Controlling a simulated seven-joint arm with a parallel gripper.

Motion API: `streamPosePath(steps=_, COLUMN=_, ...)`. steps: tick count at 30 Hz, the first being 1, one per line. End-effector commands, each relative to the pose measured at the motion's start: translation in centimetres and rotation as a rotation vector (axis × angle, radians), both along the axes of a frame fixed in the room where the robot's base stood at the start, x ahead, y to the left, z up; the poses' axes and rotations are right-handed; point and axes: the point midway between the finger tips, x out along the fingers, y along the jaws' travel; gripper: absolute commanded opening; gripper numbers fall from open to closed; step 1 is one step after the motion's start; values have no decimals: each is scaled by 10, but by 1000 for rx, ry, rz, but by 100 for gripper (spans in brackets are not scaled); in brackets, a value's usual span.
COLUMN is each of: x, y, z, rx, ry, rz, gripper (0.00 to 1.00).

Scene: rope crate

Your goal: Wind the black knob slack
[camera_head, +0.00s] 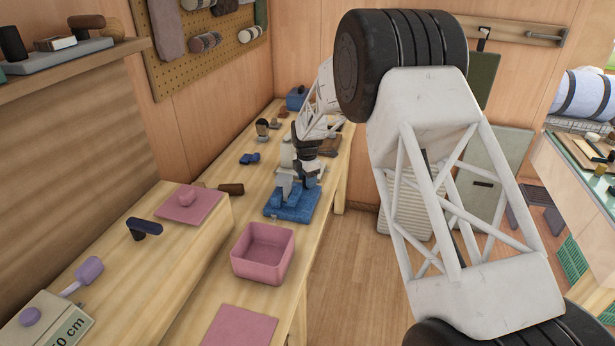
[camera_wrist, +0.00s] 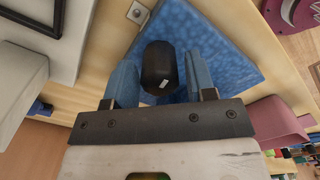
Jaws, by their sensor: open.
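The black knob (camera_wrist: 159,66) shows in the wrist view, a rounded dark cap with a small white mark on its face. It stands over a speckled blue plate (camera_wrist: 222,55), which lies on the bench in the head view (camera_head: 283,214). My gripper (camera_wrist: 158,75) is open, with one blue finger on each side of the knob. In the head view my gripper (camera_head: 306,175) is low over the plate, and I cannot make out the knob there.
A pink open box (camera_head: 263,252) stands just in front of the blue plate. A raised wooden block (camera_head: 170,250) on the left carries a pink plate with a knob (camera_head: 187,199) and a dark blue handle (camera_head: 144,228). Small objects lie behind my gripper. A flat pink mat (camera_head: 240,327) lies nearer.

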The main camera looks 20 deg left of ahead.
Motion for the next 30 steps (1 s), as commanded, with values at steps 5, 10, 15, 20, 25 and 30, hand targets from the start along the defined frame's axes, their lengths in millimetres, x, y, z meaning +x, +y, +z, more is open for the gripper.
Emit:
streamPosePath(steps=5, x=0, y=0, z=0, rx=0, ry=0, rz=-121, gripper=51)
streamPosePath(steps=10, x=0, y=0, z=0, rx=0, ry=0, rz=-256, gripper=51)
streamPosePath(steps=15, x=0, y=0, z=0, rx=0, ry=0, rz=-388, gripper=51)
streamPosePath(steps=20, x=0, y=0, z=0, rx=0, ry=0, rz=-464, gripper=51)
streamPosePath(steps=25, x=0, y=0, z=0, rx=0, ry=0, rz=-479, gripper=51)
streamPosePath(steps=30, x=0, y=0, z=0, rx=0, ry=0, rz=-478, gripper=51)
